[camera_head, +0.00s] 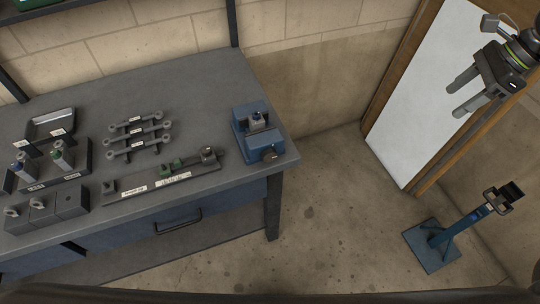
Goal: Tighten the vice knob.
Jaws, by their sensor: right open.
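A blue vice (243,123) stands on the right end of the grey workbench. Its dark round knob (269,155) faces the front right corner of the bench. A small grey piece (257,120) sits on top, between the vice's jaws; I cannot tell how firmly it is held. My right gripper (457,101) is open and empty at the upper right, in front of the whiteboard and far from the vice. My left gripper is not in view.
The grey workbench (205,85) carries several metal rods (137,139), a rail fixture (150,187), a bottle tray (80,172) and grey blocks (45,210). A blue stand (438,240) is on the floor at right. A whiteboard (420,90) leans behind. Floor between bench and stand is clear.

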